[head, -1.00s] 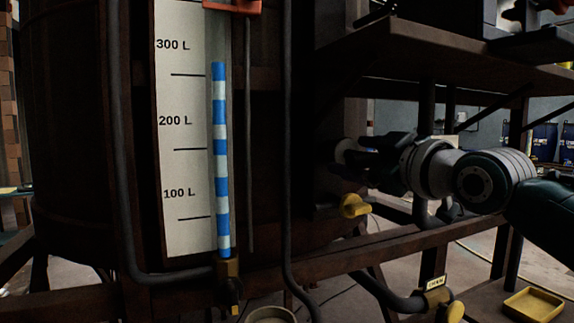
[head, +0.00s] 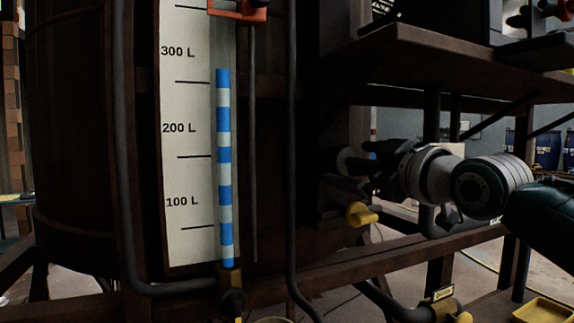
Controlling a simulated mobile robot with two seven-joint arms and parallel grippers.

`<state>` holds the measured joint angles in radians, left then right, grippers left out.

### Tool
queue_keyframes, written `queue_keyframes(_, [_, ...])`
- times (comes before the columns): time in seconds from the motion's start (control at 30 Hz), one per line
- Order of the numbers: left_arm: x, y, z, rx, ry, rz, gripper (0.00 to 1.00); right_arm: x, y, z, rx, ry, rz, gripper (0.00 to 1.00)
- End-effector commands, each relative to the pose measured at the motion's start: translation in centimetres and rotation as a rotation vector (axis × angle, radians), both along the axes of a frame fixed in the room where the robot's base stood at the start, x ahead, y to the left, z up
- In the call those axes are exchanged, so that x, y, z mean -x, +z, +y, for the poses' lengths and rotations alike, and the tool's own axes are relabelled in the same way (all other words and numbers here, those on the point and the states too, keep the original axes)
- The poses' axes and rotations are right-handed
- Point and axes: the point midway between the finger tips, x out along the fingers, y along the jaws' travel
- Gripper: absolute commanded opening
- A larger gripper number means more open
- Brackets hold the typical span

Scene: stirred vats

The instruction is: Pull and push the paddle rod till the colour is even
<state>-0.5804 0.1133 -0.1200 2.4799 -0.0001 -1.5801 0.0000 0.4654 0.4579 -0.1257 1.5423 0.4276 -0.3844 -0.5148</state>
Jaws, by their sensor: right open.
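A dark wooden vat (head: 75,120) fills the left and middle. Its white level scale (head: 185,100) is marked 100 L to 300 L. The gauge tube beside it holds a column (head: 224,165) banded blue and pale, reaching a little above the line under 300 L. My right gripper (head: 362,160) is open at the vat's right side, pointing left. Its dark fingers are beside a pale round end (head: 345,160), perhaps of the paddle rod; I cannot tell whether they touch. The rest of the rod is hidden or too dark to make out. My left gripper is not in view.
A yellow valve handle (head: 360,214) is just below my right gripper. A dark shelf (head: 440,55) overhangs it. A red-orange clamp (head: 240,12) crosses the gauge top. A lower pipe with a yellow tap (head: 460,318) and a yellow tray (head: 543,310) are at bottom right.

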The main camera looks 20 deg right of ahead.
Motion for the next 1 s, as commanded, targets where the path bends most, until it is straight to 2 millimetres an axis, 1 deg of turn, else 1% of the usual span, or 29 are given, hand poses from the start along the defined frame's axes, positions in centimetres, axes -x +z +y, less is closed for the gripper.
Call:
queue_keyframes(0.17, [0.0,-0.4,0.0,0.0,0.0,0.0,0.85,2.0,-0.2,-0.2,0.004,0.0,0.001,1.0])
queue_keyframes(0.4, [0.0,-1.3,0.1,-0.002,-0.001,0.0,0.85,6.1,-0.3,-0.5,0.001,0.0,0.002,1.0])
queue_keyframes(0.6, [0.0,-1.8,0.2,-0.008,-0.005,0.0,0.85,8.7,-0.2,-0.7,-0.001,0.001,0.003,1.0])
queue_keyframes(0.77, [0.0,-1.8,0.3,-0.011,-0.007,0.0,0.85,9.5,-0.1,-0.7,-0.002,0.0,0.002,1.0])
queue_keyframes(1.0, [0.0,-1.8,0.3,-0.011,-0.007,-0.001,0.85,9.5,0.0,-0.7,-0.002,0.0,0.002,1.0])
